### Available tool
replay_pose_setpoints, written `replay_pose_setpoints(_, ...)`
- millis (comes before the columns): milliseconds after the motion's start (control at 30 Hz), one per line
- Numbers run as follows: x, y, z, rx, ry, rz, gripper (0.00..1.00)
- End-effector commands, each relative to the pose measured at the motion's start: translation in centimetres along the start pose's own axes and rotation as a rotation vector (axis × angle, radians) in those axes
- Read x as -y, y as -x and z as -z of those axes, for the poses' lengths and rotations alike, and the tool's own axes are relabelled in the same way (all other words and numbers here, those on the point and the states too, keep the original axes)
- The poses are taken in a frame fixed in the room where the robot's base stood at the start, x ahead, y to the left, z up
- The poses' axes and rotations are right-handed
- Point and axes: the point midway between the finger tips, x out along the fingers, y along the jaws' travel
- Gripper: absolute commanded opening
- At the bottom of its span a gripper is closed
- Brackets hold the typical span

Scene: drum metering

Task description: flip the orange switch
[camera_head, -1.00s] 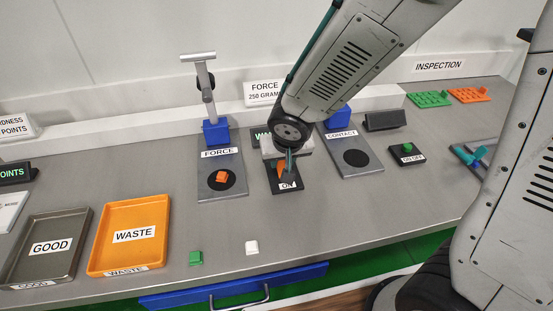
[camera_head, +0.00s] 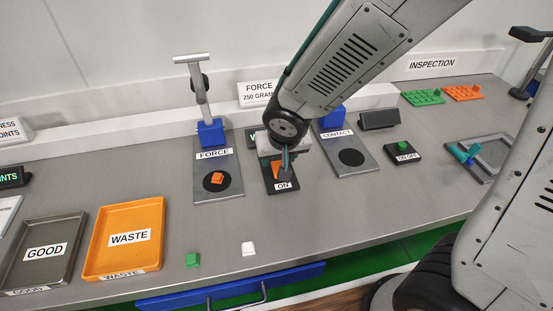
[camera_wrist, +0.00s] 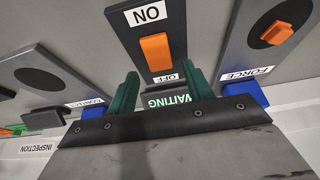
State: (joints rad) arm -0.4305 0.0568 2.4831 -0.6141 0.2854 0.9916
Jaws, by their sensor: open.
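The orange switch (camera_wrist: 156,52) sits on a dark panel (camera_wrist: 176,20) between an ON label and an OFF label. It also shows in the head view (camera_head: 276,170), partly hidden by my gripper (camera_head: 285,163). In the wrist view my gripper (camera_wrist: 162,76) is open, with its two green fingers apart and nothing between them. The switch lies just beyond the fingertips, roughly centred between them. I cannot tell whether a finger touches it. Which end of the switch is pressed is not clear.
A force plate (camera_head: 230,186) with an orange block (camera_head: 217,178) on its pad is left of the panel. A contact plate (camera_head: 364,169) is on the right. A WAITING display (camera_wrist: 166,101) is at the OFF end. The bench front is mostly clear.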

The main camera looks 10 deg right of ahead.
Motion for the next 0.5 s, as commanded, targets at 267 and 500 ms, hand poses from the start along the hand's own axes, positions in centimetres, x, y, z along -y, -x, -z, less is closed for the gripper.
replay_pose_setpoints(267,0.1,4.3,0.0,-0.003,-0.001,0.003,0.51)
replay_pose_setpoints(500,0.0,5.9,0.0,0.000,0.000,0.002,0.51)
